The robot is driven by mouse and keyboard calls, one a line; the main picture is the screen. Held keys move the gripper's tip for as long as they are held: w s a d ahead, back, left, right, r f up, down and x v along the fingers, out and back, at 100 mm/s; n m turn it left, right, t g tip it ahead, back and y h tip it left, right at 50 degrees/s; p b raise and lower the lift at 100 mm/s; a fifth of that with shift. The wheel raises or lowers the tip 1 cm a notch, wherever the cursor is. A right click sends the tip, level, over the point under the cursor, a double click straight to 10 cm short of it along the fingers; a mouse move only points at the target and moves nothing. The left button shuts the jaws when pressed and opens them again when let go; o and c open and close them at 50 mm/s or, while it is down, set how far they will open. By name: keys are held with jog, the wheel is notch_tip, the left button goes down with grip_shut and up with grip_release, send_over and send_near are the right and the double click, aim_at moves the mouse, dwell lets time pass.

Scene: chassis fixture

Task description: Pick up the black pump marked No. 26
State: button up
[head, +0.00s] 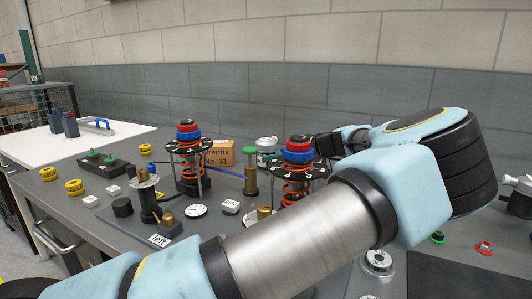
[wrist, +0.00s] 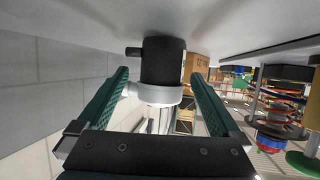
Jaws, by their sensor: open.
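In the wrist view, which is upside down, a black pump (wrist: 163,60) stands on the grey table with a white collar and metal rods above its black body. I cannot read a number on it. My gripper (wrist: 160,76) is open, one green finger on each side of the pump, with gaps left between fingers and pump. In the head view my gripper (head: 333,142) is partly hidden behind the right spring tower and my arm, and I cannot make out this pump there. A similar black part with a white flange (head: 146,196) stands at front left.
Two spring towers with red and blue tops, left (head: 188,160) and right (head: 297,160), stand close by. A cardboard box (head: 219,153) marked No. 31 and a white tin (head: 266,148) are behind. Yellow rings (head: 74,187) lie at left. The wall runs behind the table.

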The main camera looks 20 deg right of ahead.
jog(key=shift+w+a+p, duration=0.3)
jog(key=shift+w+a, duration=0.1)
jog(key=shift+w, duration=0.15)
jog(key=p+x, duration=0.1)
jog(key=x, duration=0.3)
jog(key=shift+f, duration=0.1)
grip_shut()
